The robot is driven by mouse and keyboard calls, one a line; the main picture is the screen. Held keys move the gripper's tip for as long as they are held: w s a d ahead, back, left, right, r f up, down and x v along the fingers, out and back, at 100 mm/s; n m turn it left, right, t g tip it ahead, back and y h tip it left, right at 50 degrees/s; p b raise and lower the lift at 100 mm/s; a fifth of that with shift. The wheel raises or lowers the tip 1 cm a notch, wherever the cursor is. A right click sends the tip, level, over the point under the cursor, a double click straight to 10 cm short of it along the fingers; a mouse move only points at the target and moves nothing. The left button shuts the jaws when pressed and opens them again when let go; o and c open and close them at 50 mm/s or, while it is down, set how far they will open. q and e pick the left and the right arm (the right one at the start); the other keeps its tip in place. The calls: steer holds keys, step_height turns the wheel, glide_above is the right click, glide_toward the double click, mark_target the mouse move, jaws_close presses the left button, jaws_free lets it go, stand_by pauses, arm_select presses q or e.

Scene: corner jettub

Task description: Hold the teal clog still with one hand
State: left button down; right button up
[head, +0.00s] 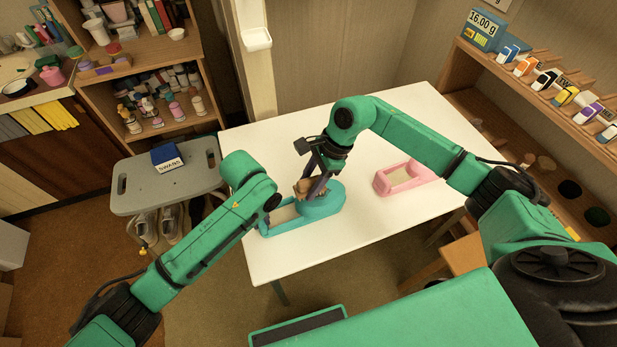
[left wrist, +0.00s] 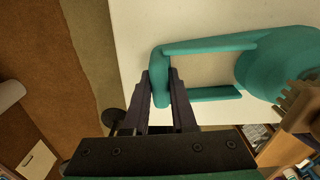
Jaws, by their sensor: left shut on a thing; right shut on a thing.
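The teal clog (head: 323,203) lies on the white table (head: 350,255), its rounded toe to the right and its open heel loop to the left. In the left wrist view, my left gripper (left wrist: 161,80) is shut on the heel loop of the teal clog (left wrist: 205,45), one finger on each side. In the head view its fingers are mostly hidden by my arm. My right gripper (head: 314,178) is shut on a brown brush-like thing (head: 304,188) at the clog's toe part. Its toothed edge (left wrist: 295,105) shows in the left wrist view; I cannot tell if it touches the clog.
A pink clog (head: 385,188) lies to the right on the table, partly behind my right arm. A grey stool (head: 135,198) with a dark blue cloth-like item (head: 167,157) stands left of the table. Shelves (head: 540,110) line the right wall. The table's front is clear.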

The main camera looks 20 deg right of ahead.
mark_target(333, 187)
steer(key=shift+f, duration=1.15)
stand_by(0.4)
steer(key=shift+w+d+r, duration=0.1)
steer(key=shift+w+d, duration=0.05)
steer(key=shift+d, duration=0.75)
steer(key=shift+w+d, duration=0.15)
steer(key=shift+d, duration=0.75)
steer(key=shift+w+d, duration=0.15)
steer(key=shift+d, duration=0.7)
steer(key=shift+w+d, duration=0.1)
steer(key=shift+d, duration=0.75)
steer(key=shift+s+a, duration=0.2)
steer(key=shift+a, duration=0.95)
steer(key=shift+s+a, duration=0.2)
steer(key=shift+a, duration=1)
steer(key=shift+s+a, duration=0.2)
steer(key=shift+a, duration=0.95)
steer(key=shift+r, duration=2.9)
